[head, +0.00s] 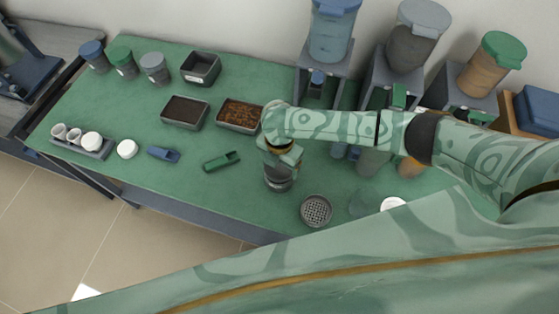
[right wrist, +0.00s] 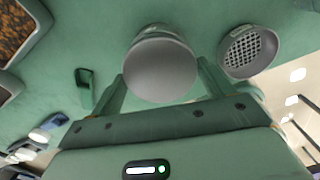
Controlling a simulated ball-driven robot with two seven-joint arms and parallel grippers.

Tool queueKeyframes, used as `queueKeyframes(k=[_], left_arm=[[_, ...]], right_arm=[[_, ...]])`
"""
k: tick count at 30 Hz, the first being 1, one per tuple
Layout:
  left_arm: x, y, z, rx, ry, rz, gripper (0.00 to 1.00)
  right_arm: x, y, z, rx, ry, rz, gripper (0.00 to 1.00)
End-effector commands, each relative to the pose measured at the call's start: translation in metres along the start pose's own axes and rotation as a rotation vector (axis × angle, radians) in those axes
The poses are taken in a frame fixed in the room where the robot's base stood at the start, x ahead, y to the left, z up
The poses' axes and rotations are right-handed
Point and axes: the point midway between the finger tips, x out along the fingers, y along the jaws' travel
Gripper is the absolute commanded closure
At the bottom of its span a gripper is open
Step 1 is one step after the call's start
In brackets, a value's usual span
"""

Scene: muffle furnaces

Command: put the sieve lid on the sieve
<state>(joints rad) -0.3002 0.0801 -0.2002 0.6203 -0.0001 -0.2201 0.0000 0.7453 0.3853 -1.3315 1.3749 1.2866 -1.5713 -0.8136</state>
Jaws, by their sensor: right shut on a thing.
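The sieve (head: 316,210) is a round grey dish with a perforated face, standing near the table's front edge. It also shows at the upper right of the right wrist view (right wrist: 248,52). My right gripper (head: 280,160) is left of the sieve and apart from it, pointing down. It is shut on a round grey piece, which I take for the sieve lid (head: 278,180). In the right wrist view the lid (right wrist: 160,72) is a smooth disc between the two fingers. Its underside and any gap to the table are hidden. My left gripper is not in view.
A green scoop (head: 222,161) and blue scoop (head: 164,154) lie to the left. Filled trays (head: 185,112) (head: 239,115) stand behind. Hoppers (head: 410,38) line the back right, partly behind my right arm. A white round piece (head: 393,203) is right of the sieve.

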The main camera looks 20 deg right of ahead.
Motion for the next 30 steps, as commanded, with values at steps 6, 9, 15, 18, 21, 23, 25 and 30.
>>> queueKeyframes(k=[6,9,15,18,21,23,25,30], left_arm=[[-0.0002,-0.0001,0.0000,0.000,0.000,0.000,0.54],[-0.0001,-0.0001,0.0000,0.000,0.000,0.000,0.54],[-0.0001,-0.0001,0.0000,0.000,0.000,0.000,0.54],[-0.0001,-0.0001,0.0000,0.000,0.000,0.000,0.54],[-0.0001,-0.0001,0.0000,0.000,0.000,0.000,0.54],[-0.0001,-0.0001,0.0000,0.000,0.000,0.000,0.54],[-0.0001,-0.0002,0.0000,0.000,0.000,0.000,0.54],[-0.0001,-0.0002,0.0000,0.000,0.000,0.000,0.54]], right_arm=[[-0.0003,0.0002,-0.0001,0.000,0.000,0.000,0.44],[0.0005,0.0003,-0.0002,0.000,0.000,0.000,0.44],[0.0053,0.0003,-0.0003,0.000,0.001,0.000,0.44],[0.0071,0.0004,-0.0004,0.000,0.001,0.000,0.44],[0.0074,0.0006,-0.0004,0.000,0.000,0.000,0.44],[0.0074,0.0005,-0.0004,0.000,0.000,0.000,0.44],[0.0074,0.0005,-0.0004,0.000,0.000,0.000,0.17],[0.0074,0.0005,-0.0004,0.000,0.000,0.000,0.00]])
